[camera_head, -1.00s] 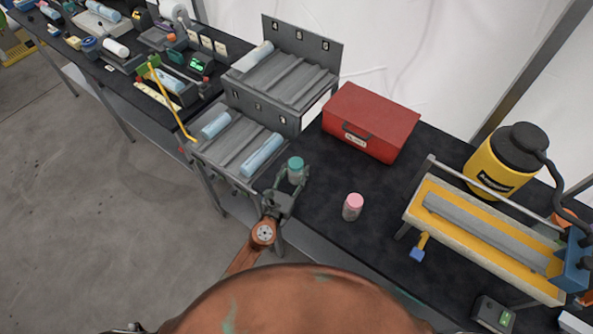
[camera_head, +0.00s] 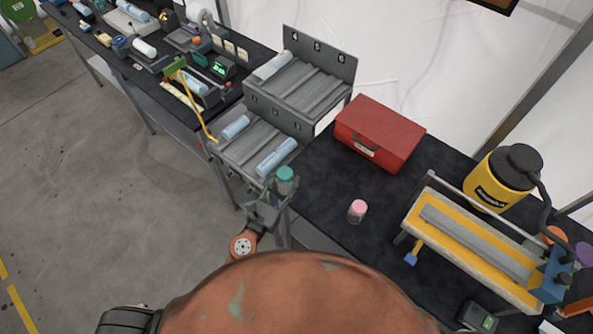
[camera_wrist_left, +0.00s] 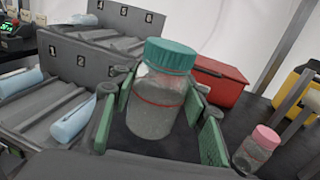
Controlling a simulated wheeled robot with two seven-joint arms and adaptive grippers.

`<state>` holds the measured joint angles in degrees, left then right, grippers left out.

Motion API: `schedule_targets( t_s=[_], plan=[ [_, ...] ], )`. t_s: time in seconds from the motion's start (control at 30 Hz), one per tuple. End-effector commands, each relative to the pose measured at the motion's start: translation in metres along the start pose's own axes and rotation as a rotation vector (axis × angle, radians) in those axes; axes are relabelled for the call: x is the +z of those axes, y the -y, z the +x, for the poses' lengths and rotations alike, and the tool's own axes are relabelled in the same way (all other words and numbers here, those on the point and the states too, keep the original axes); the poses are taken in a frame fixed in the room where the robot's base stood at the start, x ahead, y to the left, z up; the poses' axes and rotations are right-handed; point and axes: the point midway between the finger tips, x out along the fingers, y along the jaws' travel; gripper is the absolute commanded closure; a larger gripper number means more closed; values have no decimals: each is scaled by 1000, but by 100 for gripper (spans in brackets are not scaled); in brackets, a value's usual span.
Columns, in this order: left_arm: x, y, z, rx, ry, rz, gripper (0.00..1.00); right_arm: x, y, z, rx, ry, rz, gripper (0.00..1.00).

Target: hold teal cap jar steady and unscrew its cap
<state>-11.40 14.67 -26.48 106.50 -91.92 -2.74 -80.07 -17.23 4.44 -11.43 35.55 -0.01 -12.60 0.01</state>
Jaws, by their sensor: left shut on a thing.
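The teal cap jar (camera_head: 285,182) is a clear jar with grey contents and a teal cap. In the left wrist view the jar (camera_wrist_left: 157,100) stands between the green finger pads, cap on top, with a red line around its body. My left gripper (camera_head: 279,197) is shut on the jar's body near the table's front edge; its fingers also show in the left wrist view (camera_wrist_left: 160,115). The cap is above the fingers and free of them. Whether the jar touches the table cannot be told. My right gripper is not in view.
A pink-capped jar (camera_head: 357,211) stands on the black table to the right. A red toolbox (camera_head: 380,132) is behind it. A grey slotted rack (camera_head: 262,115) with light blue rolls is at the left. A yellow-and-grey device (camera_head: 478,248) and yellow canister (camera_head: 503,180) are at the right.

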Motion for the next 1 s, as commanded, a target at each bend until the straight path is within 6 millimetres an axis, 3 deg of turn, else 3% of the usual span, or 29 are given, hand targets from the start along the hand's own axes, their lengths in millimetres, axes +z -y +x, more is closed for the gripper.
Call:
schedule_targets(
  t_s=[0.2,0.53,0.57,1.0],
  plan=[
    [8,-4,-18,1,0,1,83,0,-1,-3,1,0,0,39],
    [9,-5,-20,1,1,0,83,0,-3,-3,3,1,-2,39],
    [9,-5,-20,1,1,0,61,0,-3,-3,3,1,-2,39],
    [9,-5,-20,1,1,0,92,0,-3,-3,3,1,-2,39]
  ],
)
